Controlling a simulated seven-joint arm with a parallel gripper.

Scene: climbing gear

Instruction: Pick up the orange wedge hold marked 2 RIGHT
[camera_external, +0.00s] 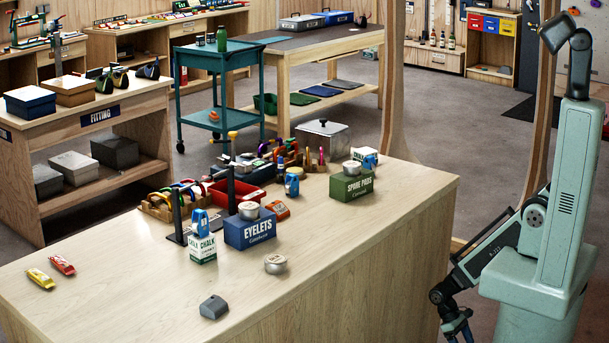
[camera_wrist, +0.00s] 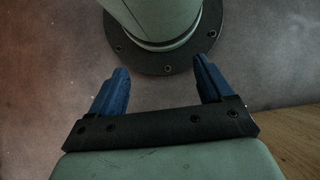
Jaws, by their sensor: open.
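A small orange block (camera_external: 278,209) lies on the workbench top (camera_external: 350,250), behind the blue EYELETS box and beside the red tray. It may be the orange wedge hold, but its marking is too small to read. My gripper (camera_external: 457,329) hangs low beyond the right side of the bench, below its top and well away from the orange block. In the wrist view my gripper (camera_wrist: 160,72) shows two blue fingers spread apart with nothing between them; no hold shows there.
The blue EYELETS box (camera_external: 249,229) carries a tin. A CHALK box (camera_external: 203,248), a loose tin (camera_external: 275,263), a red tray (camera_external: 231,194), a dark upright post (camera_external: 231,172) and a green SPARE PADS box (camera_external: 352,186) stand around. A grey wedge (camera_external: 213,307) lies in front.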

